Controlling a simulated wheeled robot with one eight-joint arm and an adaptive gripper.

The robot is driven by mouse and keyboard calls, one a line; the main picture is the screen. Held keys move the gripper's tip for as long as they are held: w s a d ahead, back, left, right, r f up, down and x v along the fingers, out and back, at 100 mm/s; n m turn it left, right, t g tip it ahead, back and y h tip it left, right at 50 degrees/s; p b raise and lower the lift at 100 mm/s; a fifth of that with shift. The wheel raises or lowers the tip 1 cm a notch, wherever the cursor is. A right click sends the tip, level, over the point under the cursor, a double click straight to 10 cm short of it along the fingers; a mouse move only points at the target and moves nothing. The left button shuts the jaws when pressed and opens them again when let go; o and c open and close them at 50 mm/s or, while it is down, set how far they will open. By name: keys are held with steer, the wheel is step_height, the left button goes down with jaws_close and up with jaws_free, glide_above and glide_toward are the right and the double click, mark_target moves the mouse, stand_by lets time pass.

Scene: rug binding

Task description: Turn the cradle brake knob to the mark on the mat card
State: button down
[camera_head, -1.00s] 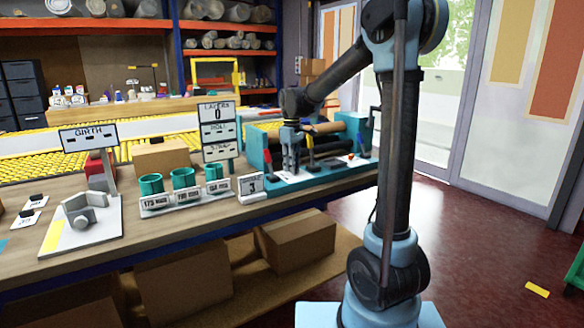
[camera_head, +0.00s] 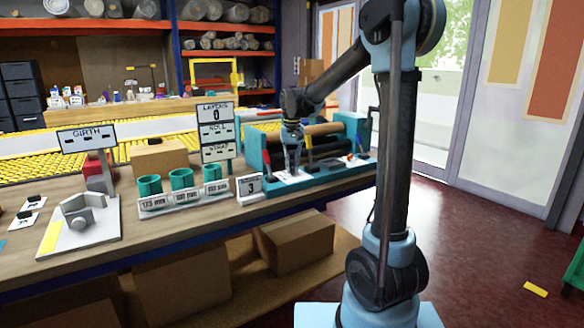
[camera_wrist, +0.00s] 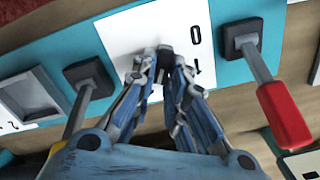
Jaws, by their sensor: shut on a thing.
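The teal cradle (camera_head: 340,178) stands on the bench in the head view, with a white dial plate (camera_wrist: 122,32) on its front ledge. The plate bears the marks 0 and 1 to the right of my fingertips in the wrist view. My gripper (camera_wrist: 165,54) points down at this plate, its fingers closed on the small dark brake knob, which they mostly hide. My gripper also shows in the head view (camera_head: 293,170). I cannot tell which way the knob points. The mat card (camera_head: 250,185) reads 3 and stands left of the cradle.
A red-handled lever (camera_wrist: 283,112) is close to the right of my fingers in the wrist view. A lever with a dark square base (camera_wrist: 89,76) is close on the left. Teal cups (camera_head: 181,180) and a LAYERS sign (camera_head: 215,112) reading 0 stand left of the cradle.

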steer(key=shift+w+d+m, duration=0.1)
steer(key=shift+m, duration=1)
steer(key=c, duration=1.6)
jaws_free()
step_height(320, 180, up, 12)
steer(key=shift+f, duration=0.1)
